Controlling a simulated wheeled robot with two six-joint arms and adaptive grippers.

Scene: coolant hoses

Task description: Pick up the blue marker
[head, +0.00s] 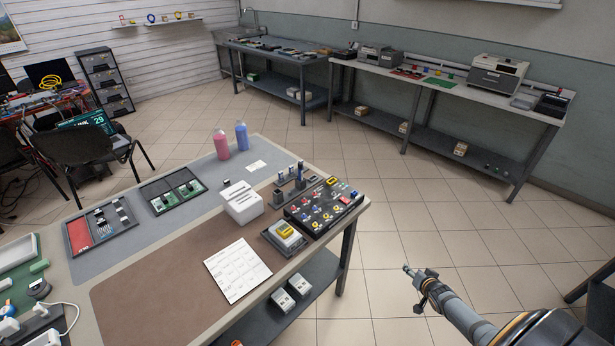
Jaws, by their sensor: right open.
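I cannot clearly make out a blue marker. A small dark holder (289,184) with short upright items stands near the table's right end, and one item (300,169) in it looks bluish; it is too small to tell whether it is a marker. My right gripper (415,288) is open and empty, over the floor to the right of the table and apart from it. My left gripper is not in view.
The table (150,243) holds a black board of coloured fittings (323,207), a white slotted block (241,202), a printed sheet (238,269), and pink (221,145) and blue (242,136) bottles. A chair (88,147) stands behind. Tiled floor (440,215) is clear at right.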

